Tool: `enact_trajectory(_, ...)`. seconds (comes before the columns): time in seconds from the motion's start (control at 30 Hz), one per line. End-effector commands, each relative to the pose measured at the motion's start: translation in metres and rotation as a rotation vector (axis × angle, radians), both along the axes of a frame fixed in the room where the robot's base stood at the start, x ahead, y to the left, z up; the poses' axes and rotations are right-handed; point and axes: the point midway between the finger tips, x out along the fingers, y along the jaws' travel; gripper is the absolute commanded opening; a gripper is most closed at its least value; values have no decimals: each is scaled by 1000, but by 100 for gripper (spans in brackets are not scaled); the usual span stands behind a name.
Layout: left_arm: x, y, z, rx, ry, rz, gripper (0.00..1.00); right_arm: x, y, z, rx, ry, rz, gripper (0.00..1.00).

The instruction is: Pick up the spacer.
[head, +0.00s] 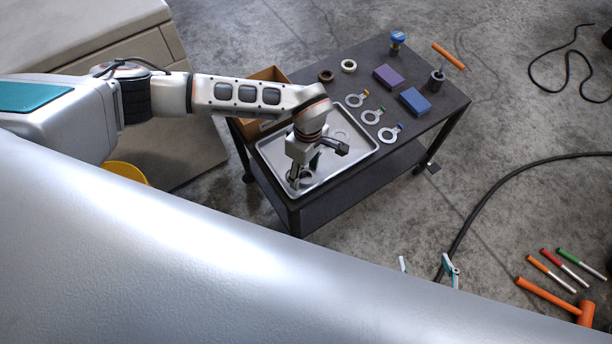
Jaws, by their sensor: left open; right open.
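My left gripper (317,168) is open and points down over the metal tray (352,160) on the dark cart. One finger is near the tray's front left, the other toward its middle. A grey ring-like part (307,176), perhaps the spacer, lies in the tray under the gripper, partly hidden by it. I see no clear hold on it. Another faint round shape (341,135) lies in the tray. Only the tips of what looks like my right gripper (427,267) show at the bottom, apart and empty, away from the cart; the rest is hidden.
A cardboard box (268,75) stands behind the tray. An orange mallet (550,297) lies lower right.

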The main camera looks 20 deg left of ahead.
Motion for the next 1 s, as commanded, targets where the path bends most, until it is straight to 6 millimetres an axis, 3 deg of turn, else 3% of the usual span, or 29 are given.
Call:
enact_trajectory(0.27, 0, 0, -3, -1, -2, -1, 54, 5, -2, 3, -4, -10, -1, 66)
enact_trajectory(0.43, 0, 0, -3, -1, -2, -1, 15, 6, -2, 4, -2, -12, -1, 66)
enact_trajectory(0.47, 0, -1, -3, -2, -2, -1, 11, 6, -2, 4, -2, -12, -1, 66)
enact_trajectory(0.8, 0, -1, -2, -2, -2, -1, 11, 6, -1, 5, -1, -13, -2, 66)
enact_trajectory(1.0, 2, -1, 13, -3, -5, -2, 11, 8, -1, 10, 2, -19, -3, 66)
